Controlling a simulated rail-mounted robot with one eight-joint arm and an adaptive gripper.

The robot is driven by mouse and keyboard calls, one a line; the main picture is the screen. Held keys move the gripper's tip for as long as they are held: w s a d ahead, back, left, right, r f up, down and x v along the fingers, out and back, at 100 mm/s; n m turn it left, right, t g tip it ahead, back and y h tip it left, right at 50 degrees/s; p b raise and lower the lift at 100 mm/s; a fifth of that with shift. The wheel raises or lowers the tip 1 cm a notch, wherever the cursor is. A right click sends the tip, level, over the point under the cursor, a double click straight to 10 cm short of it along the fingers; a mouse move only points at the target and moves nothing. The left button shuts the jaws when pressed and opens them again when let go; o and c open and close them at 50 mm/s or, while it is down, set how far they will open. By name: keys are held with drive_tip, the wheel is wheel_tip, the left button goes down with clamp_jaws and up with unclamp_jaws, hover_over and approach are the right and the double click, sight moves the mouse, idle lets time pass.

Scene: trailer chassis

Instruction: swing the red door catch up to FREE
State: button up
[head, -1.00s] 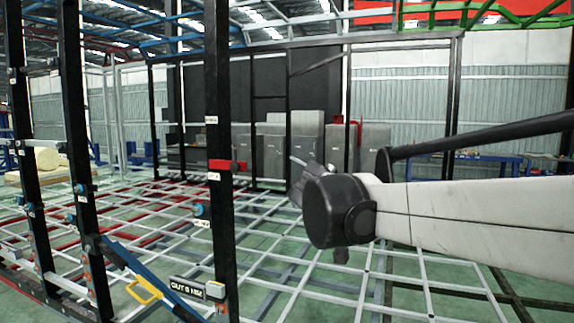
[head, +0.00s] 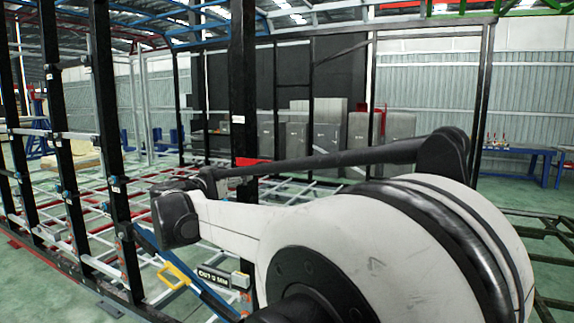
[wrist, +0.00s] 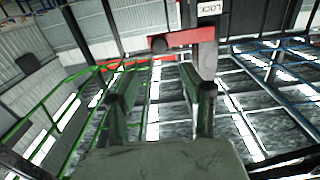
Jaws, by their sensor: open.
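The red door catch (head: 250,161) is a short red bar on a black upright post (head: 243,95), just left of the middle of the head view. My arm partly covers the area below it. In the wrist view the red catch (wrist: 180,39) lies roughly level near the top, with a dark round end at left and a grey piece at its right end. My gripper (wrist: 157,78) is open and empty, its two fingers apart below the catch in that picture. No contact with the catch shows. My gripper cannot be made out in the head view.
A small white label (wrist: 209,8) sits by the catch. Several black posts with grey latches stand at left. A blue bar with a yellow handle (head: 173,275) lies low in front. Grey cabinets (head: 325,125) and a blue table (head: 520,155) stand behind.

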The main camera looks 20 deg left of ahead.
drive_tip(key=w+p, duration=0.1)
drive_tip(key=w, duration=0.3)
drive_tip(key=w+d, duration=0.1)
drive_tip(key=w, duration=0.3)
drive_tip(key=w+d+p, duration=0.1)
drive_tip(key=w, duration=0.3)
drive_tip(key=shift+d+p, duration=0.15)
drive_tip(key=shift+p, duration=0.2)
clamp_jaws()
